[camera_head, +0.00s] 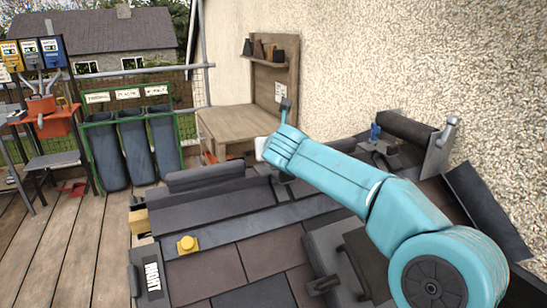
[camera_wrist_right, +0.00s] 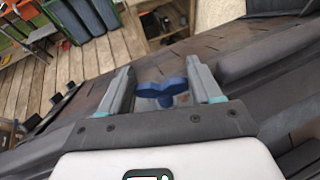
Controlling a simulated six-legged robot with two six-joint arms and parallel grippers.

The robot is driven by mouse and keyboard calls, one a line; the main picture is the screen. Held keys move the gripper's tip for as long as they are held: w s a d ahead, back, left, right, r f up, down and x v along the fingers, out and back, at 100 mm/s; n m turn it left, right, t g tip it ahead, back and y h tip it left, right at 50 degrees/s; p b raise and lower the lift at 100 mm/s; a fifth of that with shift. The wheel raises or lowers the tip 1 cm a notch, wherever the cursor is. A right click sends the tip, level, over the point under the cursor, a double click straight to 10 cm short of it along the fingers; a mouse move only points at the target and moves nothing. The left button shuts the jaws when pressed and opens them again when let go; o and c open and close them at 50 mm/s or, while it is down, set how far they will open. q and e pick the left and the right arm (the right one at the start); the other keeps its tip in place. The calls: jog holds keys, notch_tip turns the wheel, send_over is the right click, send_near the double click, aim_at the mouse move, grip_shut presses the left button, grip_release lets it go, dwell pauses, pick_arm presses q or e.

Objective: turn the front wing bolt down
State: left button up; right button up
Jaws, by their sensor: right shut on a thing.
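A blue wing bolt (camera_wrist_right: 163,92) stands between the two grey fingers of my right gripper (camera_wrist_right: 160,68) in the right wrist view. My right gripper is shut on it, with a finger at either side of its wings. The lower part of its shank is hidden behind the gripper body. In the head view my right arm reaches across from the lower right and hides this bolt. A second small blue part (camera_head: 375,131), perhaps another wing bolt, shows by the wall beyond my arm. My left gripper is in neither view.
A wooden bench (camera_head: 226,122) stands behind. Blue bins (camera_head: 137,145) and an orange-topped stand (camera_head: 52,122) are at the left. A rough wall (camera_head: 410,60) rises at the right.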

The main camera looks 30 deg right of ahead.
jog(key=shift+m+h, duration=0.5)
jog(key=shift+r, duration=0.2)
jog(key=o, duration=1)
jog(key=v, duration=0.5)
jog(key=b+v, duration=0.1)
jog(key=v, duration=1)
jog(key=shift+a+r, duration=0.2)
jog(key=shift+a, duration=0.1)
jog(key=shift+r, duration=0.1)
